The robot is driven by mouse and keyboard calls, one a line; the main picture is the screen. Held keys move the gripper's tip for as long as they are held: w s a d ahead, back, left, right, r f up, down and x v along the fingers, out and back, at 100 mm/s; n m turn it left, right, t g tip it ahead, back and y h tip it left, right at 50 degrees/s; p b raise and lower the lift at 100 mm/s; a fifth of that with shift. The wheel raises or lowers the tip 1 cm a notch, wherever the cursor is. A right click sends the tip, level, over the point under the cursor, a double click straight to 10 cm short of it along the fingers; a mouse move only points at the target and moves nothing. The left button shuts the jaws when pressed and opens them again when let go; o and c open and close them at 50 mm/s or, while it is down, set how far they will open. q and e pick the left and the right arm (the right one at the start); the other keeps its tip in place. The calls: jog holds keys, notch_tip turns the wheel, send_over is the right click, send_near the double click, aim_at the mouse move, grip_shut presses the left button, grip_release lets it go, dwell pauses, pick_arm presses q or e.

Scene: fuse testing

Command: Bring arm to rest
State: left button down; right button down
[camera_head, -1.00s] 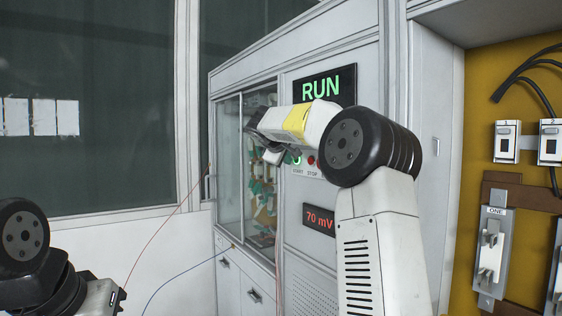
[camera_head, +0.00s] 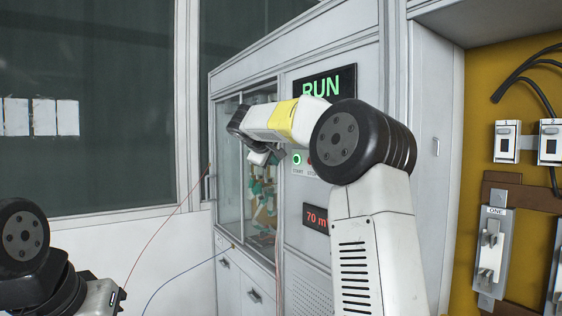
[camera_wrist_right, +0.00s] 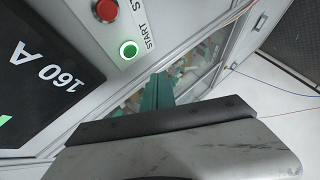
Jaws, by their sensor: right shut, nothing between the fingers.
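My right arm reaches across the test cabinet's front in the head view. Its right gripper (camera_head: 262,155) is shut and empty, in front of the cabinet's glass and left of the lit green START button (camera_head: 297,160). In the right wrist view the gripper's grey metal body fills the bottom. The green START button (camera_wrist_right: 129,50) and red STOP button (camera_wrist_right: 106,10) appear beyond it, apart from the gripper. My left arm shows at the lower left of the head view, but its fingers are out of frame.
The cabinet has a RUN display (camera_head: 322,88), partly covered by my arm, and a red mV display (camera_head: 316,217). A yellow board (camera_head: 465,250) with fuse holders stands right. Red and blue wires hang left.

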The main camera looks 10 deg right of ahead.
dwell(0.4)
jog(key=s+a+f+m+g+y, duration=0.1)
jog(key=s+f, duration=0.6)
jog(key=s, duration=0.7)
jog(key=s+a+f+m+g+y, duration=0.2)
jog(key=s+f, duration=0.6)
jog(key=s, duration=0.6)
jog(key=s+a+f+m+g+y, duration=0.2)
jog(key=s+f, duration=0.5)
jog(key=s, duration=0.7)
jog(key=a+m+y, duration=0.1)
jog(key=m+y, duration=0.1)
jog(key=y, duration=0.1)
jog(key=shift+s+a+f+m+y, duration=0.15)
jog(key=shift+s+f+m+y, duration=0.15)
jog(key=shift+s+f, duration=0.1)
